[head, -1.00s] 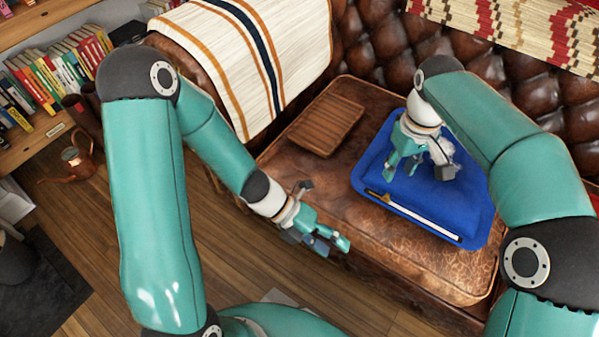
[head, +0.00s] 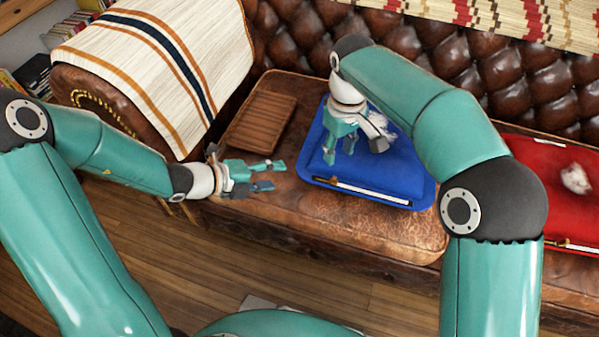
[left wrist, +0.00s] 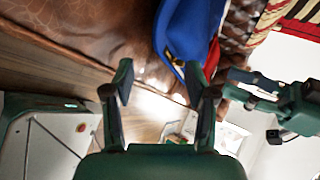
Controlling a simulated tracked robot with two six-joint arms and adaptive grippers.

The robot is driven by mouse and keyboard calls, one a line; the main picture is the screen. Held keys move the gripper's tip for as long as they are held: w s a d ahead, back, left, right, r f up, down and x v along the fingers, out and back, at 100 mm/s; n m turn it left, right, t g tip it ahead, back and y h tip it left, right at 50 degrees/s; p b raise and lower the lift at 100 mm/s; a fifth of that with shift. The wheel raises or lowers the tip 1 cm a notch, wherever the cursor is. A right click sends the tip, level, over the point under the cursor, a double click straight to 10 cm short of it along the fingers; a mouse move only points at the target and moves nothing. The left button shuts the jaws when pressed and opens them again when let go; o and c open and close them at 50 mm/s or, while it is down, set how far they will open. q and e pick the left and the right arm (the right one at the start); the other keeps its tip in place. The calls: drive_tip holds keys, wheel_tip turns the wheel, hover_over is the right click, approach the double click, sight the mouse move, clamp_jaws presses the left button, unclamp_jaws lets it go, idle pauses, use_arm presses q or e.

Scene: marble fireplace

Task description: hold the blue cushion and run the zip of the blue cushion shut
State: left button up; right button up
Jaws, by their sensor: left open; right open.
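The blue cushion (head: 395,171) lies flat on the leather sofa seat in the head view. Its zip (head: 365,192) runs along the near edge as a pale strip, with a small brass-coloured piece at the left end. My right gripper (head: 355,150) is open above the cushion, pointing down, and hides part of it; I cannot tell if it touches. My left gripper (head: 277,175) is open and empty, left of the cushion and over the seat's front edge. In the left wrist view the open fingers (left wrist: 160,90) show, with the blue cushion (left wrist: 190,30) beyond them.
A brown slatted wooden tray (head: 262,122) lies on the seat left of the cushion. A red cushion (head: 545,190) with a white patch lies at the right. A striped throw (head: 160,60) covers the sofa arm. Bare leather seat (head: 330,215) lies in front of the blue cushion.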

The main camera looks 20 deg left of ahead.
sight(335, 174)
use_arm(q)
drive_tip(key=x, duration=1)
clamp_jaws()
use_arm(e)
drive_tip(key=shift+c, duration=0.5)
use_arm(q)
drive_tip(key=shift+s, duration=0.1)
use_arm(e)
drive_tip(key=f+m, duration=0.6)
drive_tip(key=m, duration=0.1)
drive_tip(key=f+m, duration=0.3)
drive_tip(key=shift+w+f+m, duration=0.25)
drive_tip(key=shift+f+m, duration=0.05)
drive_tip(key=shift+f, duration=0.1)
